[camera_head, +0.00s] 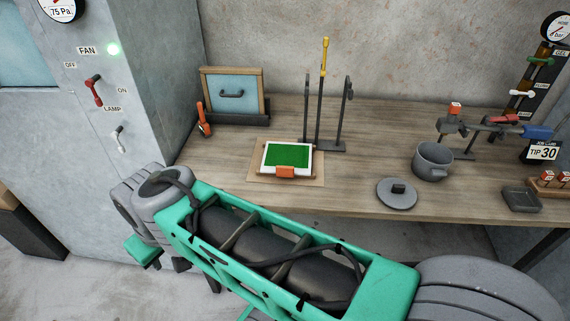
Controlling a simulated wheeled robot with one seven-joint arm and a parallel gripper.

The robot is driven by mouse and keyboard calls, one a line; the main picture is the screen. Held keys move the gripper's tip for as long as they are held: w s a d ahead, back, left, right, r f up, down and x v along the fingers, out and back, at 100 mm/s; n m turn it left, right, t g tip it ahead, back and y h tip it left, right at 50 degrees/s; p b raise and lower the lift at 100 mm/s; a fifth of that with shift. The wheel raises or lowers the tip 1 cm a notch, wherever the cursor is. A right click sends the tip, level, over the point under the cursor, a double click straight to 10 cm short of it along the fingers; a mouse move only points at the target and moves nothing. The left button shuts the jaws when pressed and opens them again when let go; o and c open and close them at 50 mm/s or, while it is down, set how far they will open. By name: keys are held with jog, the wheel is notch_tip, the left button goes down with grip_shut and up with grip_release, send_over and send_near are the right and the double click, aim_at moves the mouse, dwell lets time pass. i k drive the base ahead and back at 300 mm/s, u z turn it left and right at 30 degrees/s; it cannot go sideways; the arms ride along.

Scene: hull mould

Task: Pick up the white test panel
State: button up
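The white test panel (287,156) lies flat near the front of the workbench, left of the bench's middle. A large green area covers most of its face, leaving a white border around it. An orange tab or block (285,171) sits at its front edge. The panel rests on a thin brown board (318,178). My green and grey arm stretches across the foreground, in front of the bench.
A dark stand with upright rods (318,110) stands just behind the panel. A framed blue panel (232,94) and an orange-handled tool (204,120) are at back left. A grey pot (433,160) and its lid (397,193) are to the right. A grey cabinet (130,70) borders the bench's left.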

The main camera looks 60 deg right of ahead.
aim_at(286, 159)
jog(key=u, duration=0.75)
jog(key=i, duration=0.95)
jog(key=z, duration=3.35)
jog(key=i, duration=0.5)
jog(key=z, duration=0.05)
